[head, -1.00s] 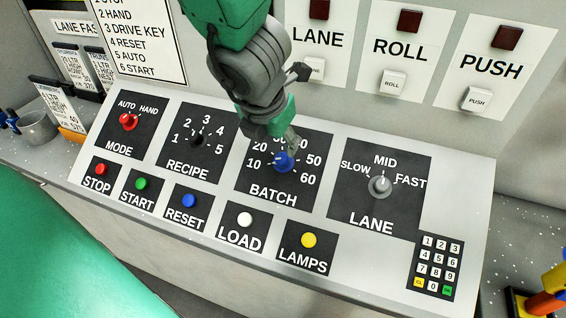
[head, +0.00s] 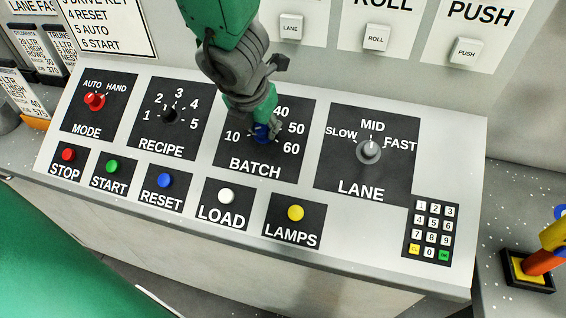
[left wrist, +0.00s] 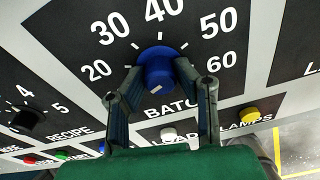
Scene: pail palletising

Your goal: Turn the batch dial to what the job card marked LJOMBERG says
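The blue batch dial (head: 262,133) is on the console's BATCH plate, largely covered by my left gripper (head: 258,125) in the head view. The left wrist view shows the dial (left wrist: 158,66) between the two fingertips of my left gripper (left wrist: 158,72). The tips lie close against its sides; I cannot tell whether they press on it. A pale mark shows on its near face. Numbers 20 to 60 arc around it. Job cards (head: 22,92) stand at the left edge, too small for me to pick out the name LJOMBERG. My right gripper is out of view.
The red mode knob (head: 94,101), black recipe knob (head: 170,114) and grey lane knob (head: 369,151) flank the dial. Several push buttons, such as the white LOAD button (head: 226,196), line the front. A keypad (head: 431,230) is at right.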

